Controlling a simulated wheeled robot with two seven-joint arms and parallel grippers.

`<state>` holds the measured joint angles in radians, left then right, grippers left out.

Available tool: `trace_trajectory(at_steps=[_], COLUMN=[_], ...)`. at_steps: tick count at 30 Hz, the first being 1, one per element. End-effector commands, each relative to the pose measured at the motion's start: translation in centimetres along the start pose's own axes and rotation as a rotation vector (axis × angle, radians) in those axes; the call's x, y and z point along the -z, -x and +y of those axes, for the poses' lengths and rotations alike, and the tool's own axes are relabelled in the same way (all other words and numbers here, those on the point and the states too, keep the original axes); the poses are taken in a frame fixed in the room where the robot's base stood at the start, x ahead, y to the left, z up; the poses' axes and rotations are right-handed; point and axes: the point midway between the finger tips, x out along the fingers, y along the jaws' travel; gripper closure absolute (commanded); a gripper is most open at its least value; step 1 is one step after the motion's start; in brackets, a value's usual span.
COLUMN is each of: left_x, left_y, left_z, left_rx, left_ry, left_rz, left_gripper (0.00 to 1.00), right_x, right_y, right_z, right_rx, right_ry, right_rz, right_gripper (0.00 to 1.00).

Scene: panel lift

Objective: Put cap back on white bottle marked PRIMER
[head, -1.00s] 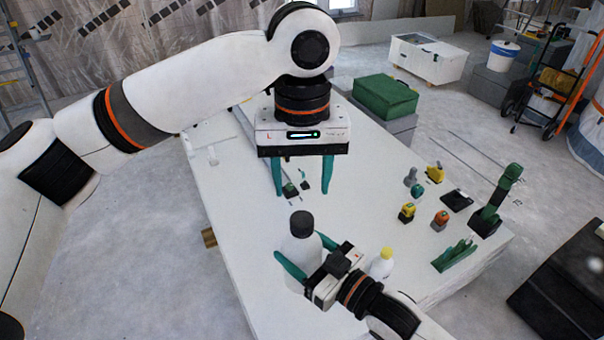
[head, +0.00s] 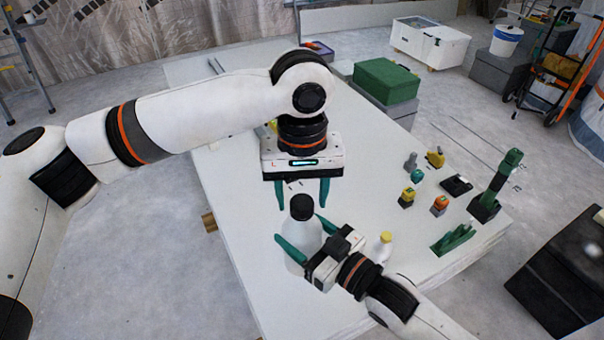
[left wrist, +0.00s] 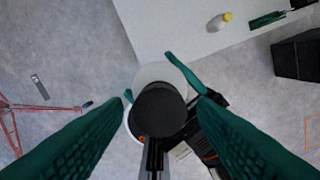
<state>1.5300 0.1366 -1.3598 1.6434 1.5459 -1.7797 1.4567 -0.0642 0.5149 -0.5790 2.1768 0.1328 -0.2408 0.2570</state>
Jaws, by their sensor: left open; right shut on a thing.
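A white bottle (head: 299,240) with a black cap (head: 302,207) on its top stands upright near the table's front. No lettering on it is readable. My right gripper (head: 299,229) is shut on the bottle's sides. My left gripper (head: 304,204) is open, pointing down, just above and behind the cap in the head view. In the left wrist view the cap (left wrist: 159,108) lies between the open fingers, with clear gaps to both. The bottle's shoulder (left wrist: 160,74) shows around it. I cannot tell whether the cap is screwed tight.
A smaller white bottle with a yellow cap (head: 384,247) stands right of my right gripper. Several tools stand on the table's right side, including a tall green one (head: 490,195) and a green rack (head: 453,240). A green case (head: 386,80) sits behind. The table's (head: 235,180) left side is clear.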

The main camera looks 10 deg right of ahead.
Motion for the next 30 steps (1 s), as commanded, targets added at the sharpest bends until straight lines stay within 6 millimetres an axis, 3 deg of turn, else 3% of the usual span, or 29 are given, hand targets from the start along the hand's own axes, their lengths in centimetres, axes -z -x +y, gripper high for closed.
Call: trace_trajectory(at_steps=[12,20,26,30], left_x=[0.02,0.02,0.02,0.05], left_y=[-0.82,-0.80,-0.81,-0.85], left_z=[0.01,0.01,0.00,-0.03], left_rx=[0.000,0.000,0.000,0.002], left_ry=[-0.001,-0.001,-0.026,-0.212], left_rz=[0.000,0.000,0.000,0.002], left_gripper=[0.48,0.90,0.93,0.93], right_x=[-0.18,-0.18,-0.18,-0.17], right_y=[-0.01,-0.01,-0.01,-0.01], right_z=[0.01,0.01,0.01,0.01], right_rx=[0.000,0.000,-0.001,-0.001], right_ry=[0.001,0.001,0.001,0.001], right_rz=[-0.004,-0.004,-0.005,-0.004], right_gripper=[1.00,1.00,1.00,1.00])
